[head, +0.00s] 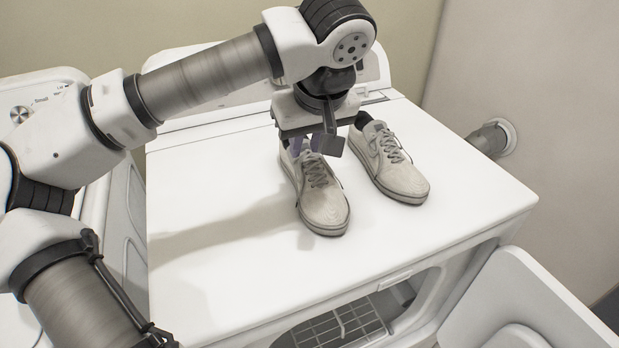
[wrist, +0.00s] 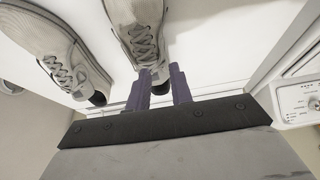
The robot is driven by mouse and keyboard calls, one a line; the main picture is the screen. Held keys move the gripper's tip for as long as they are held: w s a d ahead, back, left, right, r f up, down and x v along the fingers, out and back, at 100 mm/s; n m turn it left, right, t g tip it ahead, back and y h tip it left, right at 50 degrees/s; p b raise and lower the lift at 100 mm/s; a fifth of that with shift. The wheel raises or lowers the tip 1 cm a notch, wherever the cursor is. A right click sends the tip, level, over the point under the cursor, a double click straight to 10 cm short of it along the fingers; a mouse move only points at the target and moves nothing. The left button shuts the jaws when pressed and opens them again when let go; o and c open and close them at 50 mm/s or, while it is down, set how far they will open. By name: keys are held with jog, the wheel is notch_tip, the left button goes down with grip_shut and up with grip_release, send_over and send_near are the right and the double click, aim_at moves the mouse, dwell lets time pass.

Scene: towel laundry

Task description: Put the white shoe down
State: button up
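Two off-white lace-up shoes stand side by side on the white machine's top, toes toward the front. My gripper (head: 316,144) is directly over the heel of the left one, the white shoe (head: 322,200). In the wrist view the heel of this white shoe (wrist: 143,38) sits between my two purple fingers (wrist: 160,84), which look shut on it. The shoe is upright, and its sole appears to rest on the top. The other shoe (head: 394,168) stands just to the right, apart from it; it also shows in the wrist view (wrist: 58,42). The gripper partly hides the held heel.
The machine's top (head: 230,260) is clear to the left and in front of the shoes. A raised control panel runs along its back. Its open door (head: 530,300) hangs at the lower right. A wall pipe (head: 490,138) is at the right. Another machine stands at the left.

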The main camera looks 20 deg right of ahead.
aim_at(302, 168)
jog(key=x, duration=0.4)
jog(key=p+x, duration=0.1)
jog(key=x, duration=0.4)
jog(key=shift+s+f, duration=0.1)
jog(key=shift+s, duration=0.1)
jog(key=shift+c, duration=0.3)
grip_shut()
